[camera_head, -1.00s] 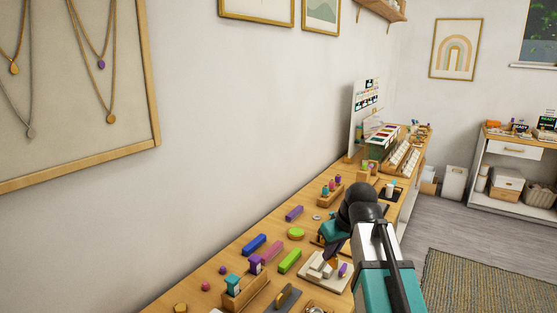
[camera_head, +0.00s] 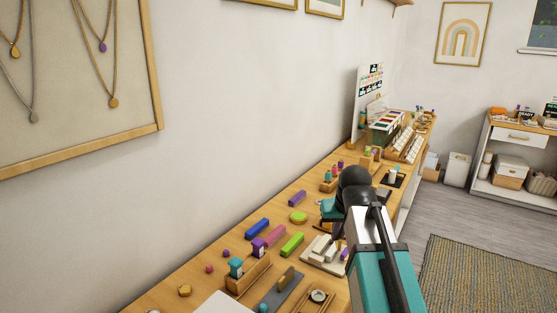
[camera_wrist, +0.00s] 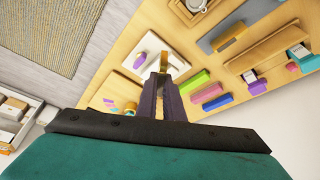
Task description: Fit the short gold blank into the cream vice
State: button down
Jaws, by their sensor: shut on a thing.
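The cream vice (camera_head: 318,256) stands on the wooden bench, with its raised blocks on a flat cream base. It also shows in the wrist view (camera_wrist: 150,44), right by my fingertips. My gripper (camera_wrist: 164,67) is shut and points down at the vice. A small sliver of gold, the short gold blank (camera_wrist: 164,60), shows between the fingertips; the rest is hidden by the fingers. I cannot tell whether it touches the vice. In the head view my arm hides the gripper tips. A purple piece (camera_wrist: 140,60) sits on the cream base beside the fingers.
A grey plate (camera_head: 268,299) with a gold bar (camera_head: 286,277) lies nearby. Green (camera_head: 292,244), pink (camera_head: 275,236) and blue (camera_head: 257,228) bars lie left of the vice. A wooden rack (camera_head: 248,275) stands in front. The wall runs along the bench's left side.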

jog(key=s+f, duration=0.5)
jog(key=f, duration=0.1)
jog(key=shift+f, duration=0.3)
jog(key=shift+s, duration=0.1)
jog(key=shift+s, duration=0.1)
